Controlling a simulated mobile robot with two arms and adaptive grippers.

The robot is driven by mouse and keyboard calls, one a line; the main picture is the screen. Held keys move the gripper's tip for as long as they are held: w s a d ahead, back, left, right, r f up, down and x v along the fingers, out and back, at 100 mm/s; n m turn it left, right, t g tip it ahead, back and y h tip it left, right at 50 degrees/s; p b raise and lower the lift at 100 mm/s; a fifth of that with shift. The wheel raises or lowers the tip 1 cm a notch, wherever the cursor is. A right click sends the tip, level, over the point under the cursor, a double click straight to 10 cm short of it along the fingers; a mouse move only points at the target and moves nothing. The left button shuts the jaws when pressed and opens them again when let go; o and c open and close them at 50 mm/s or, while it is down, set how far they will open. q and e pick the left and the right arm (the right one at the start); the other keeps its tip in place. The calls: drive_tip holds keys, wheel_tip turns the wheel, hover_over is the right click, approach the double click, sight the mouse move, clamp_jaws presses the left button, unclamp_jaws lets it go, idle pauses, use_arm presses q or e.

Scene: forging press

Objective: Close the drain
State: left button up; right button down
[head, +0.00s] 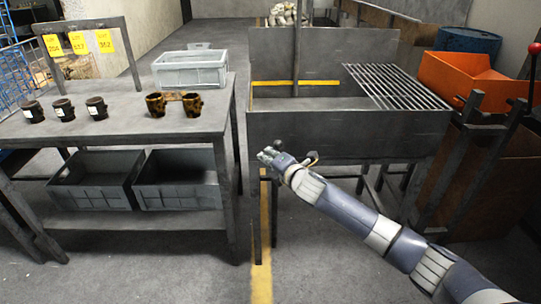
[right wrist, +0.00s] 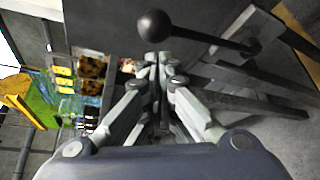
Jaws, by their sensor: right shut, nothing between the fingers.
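A grey metal tank (head: 345,135) stands in the middle of the head view. In the right wrist view a lever with a black ball knob (right wrist: 154,26) has its rod running right to a pivot on a grey surface. In the head view a small round end (head: 312,158) shows beside my gripper and may be this knob. My right gripper (head: 268,155) is at the tank's lower front left, its fingers shut and empty. In the right wrist view its fingertips (right wrist: 160,65) lie close to the knob; contact cannot be told. The drain opening is hidden. My left gripper is out of view.
A grey table (head: 125,127) on the left holds dark cups (head: 95,108), brown pieces (head: 155,105) and a grey crate (head: 190,68). Grey bins (head: 95,180) stand on its lower shelf. A grate (head: 397,87) covers the tank's right side. An orange bin (head: 470,80) stands right.

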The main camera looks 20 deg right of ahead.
drive_tip(key=shift+d+r, duration=0.2)
drive_tip(key=shift+d, duration=0.15)
drive_tip(key=shift+s+d, duration=0.1)
drive_tip(key=shift+d, duration=0.05)
